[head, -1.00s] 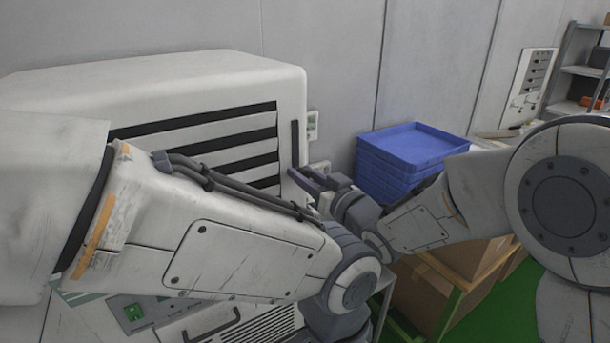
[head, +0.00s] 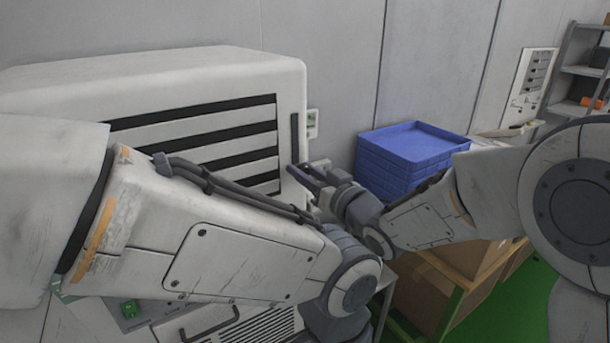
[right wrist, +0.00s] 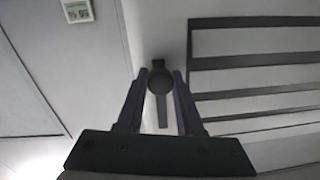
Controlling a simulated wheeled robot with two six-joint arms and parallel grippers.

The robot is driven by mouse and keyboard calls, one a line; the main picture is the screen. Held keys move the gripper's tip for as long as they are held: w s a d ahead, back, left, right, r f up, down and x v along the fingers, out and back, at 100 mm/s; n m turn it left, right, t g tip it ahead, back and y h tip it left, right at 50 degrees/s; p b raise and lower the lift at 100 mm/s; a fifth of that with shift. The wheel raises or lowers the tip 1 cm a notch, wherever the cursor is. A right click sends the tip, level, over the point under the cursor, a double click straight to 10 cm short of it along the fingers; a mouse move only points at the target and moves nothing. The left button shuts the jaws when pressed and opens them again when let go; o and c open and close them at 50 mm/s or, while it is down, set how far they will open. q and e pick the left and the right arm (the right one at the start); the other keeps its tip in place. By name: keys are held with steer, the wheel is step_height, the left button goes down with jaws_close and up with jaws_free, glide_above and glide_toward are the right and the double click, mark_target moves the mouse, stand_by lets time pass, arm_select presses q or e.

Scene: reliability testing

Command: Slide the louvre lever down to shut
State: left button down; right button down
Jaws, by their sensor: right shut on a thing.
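The louvre lever's dark round knob (right wrist: 160,82) sits between the two fingers of my right gripper (right wrist: 160,90) in the right wrist view, and the gripper is shut on it. The dark lever slot (head: 295,138) runs upright on the white cabinet's front, right of the louvre. In the head view my right gripper (head: 304,176) is at the slot's lower part, and its fingers hide the knob. The louvre (head: 215,148) shows several dark gaps between pale slats, so it looks open. My left arm crosses the cabinet front; its gripper is out of view.
A small display (head: 312,123) is on the wall beside the cabinet. Stacked blue trays (head: 415,148) and cardboard boxes (head: 440,290) stand close beside and below my right arm. A shelf (head: 580,70) is at the far right.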

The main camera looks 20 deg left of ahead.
steer(key=shift+s, duration=0.1)
steer(key=c, duration=0.5)
jaws_free()
steer(key=shift+c, duration=0.2)
steer(key=b+v, duration=0.4)
steer(key=v, duration=0.6)
steer(key=shift+s+d, duration=0.2)
steer(key=shift+r, duration=0.1)
